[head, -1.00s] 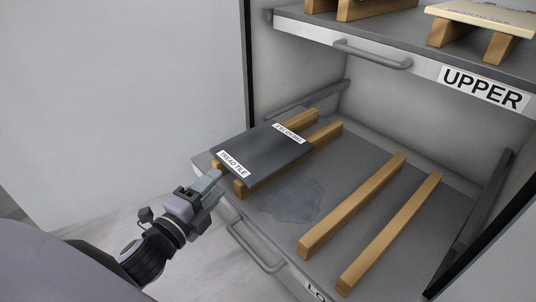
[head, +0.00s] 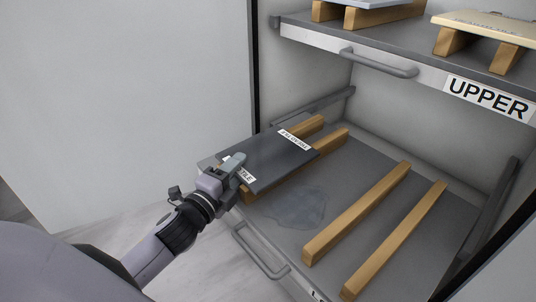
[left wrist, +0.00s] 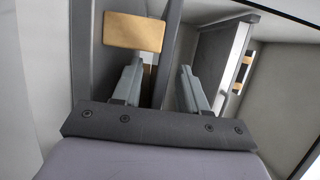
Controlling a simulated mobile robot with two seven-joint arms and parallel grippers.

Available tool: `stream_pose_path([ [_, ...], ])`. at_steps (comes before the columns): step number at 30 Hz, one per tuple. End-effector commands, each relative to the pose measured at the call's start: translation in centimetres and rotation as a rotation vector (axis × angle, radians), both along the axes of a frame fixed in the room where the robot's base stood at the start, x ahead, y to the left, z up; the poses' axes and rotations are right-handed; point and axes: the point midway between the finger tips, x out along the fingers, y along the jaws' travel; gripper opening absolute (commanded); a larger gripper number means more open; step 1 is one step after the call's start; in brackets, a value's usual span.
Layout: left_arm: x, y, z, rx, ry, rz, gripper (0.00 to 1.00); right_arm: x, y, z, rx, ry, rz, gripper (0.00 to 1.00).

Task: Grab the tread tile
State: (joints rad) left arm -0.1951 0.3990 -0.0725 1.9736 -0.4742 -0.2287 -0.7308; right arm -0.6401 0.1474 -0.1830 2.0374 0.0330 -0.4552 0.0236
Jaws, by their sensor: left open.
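The tread tile (head: 278,160) is a dark flat slab lying on two wooden rails at the left of the lower drawer. It has a white label at its far end and another at its near end, partly covered by my gripper. My left gripper (head: 235,167) is at the tile's near edge, with one finger showing over its top. In the left wrist view my left gripper (left wrist: 160,85) has its two fingers apart, and the tile's dark edge (left wrist: 171,42) shows between them. Whether a finger touches the tile cannot be told. My right gripper is not in view.
The lower drawer (head: 392,255) has two more bare wooden rails (head: 355,215) at right and a wet-looking patch (head: 297,207). The upper shelf (head: 400,40), marked UPPER, overhangs at the back and holds other slabs on wooden blocks. A drawer handle (head: 260,252) sticks out in front.

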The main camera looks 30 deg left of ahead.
Motion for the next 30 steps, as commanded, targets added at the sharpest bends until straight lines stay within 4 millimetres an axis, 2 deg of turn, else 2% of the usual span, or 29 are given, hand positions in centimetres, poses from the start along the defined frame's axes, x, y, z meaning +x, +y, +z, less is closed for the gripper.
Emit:
stream_pose_path([
  [4, 0.0, 0.0, 0.0, 0.000, 0.000, 0.000, 0.43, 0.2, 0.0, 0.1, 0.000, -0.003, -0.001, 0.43],
  [8, 0.0, 0.0, 0.0, 0.000, 0.000, 0.000, 0.00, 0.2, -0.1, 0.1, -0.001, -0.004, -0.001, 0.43],
  [22, 0.0, 0.0, 0.8, 0.001, -0.006, -0.002, 0.00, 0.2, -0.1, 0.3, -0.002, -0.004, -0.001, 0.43],
  [26, 0.0, 0.0, 2.3, 0.000, -0.009, -0.003, 0.00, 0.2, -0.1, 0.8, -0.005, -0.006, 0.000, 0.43],
  [30, 0.0, 0.0, 5.1, 0.002, -0.011, -0.003, 0.00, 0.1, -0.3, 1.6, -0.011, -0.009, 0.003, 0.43],
])
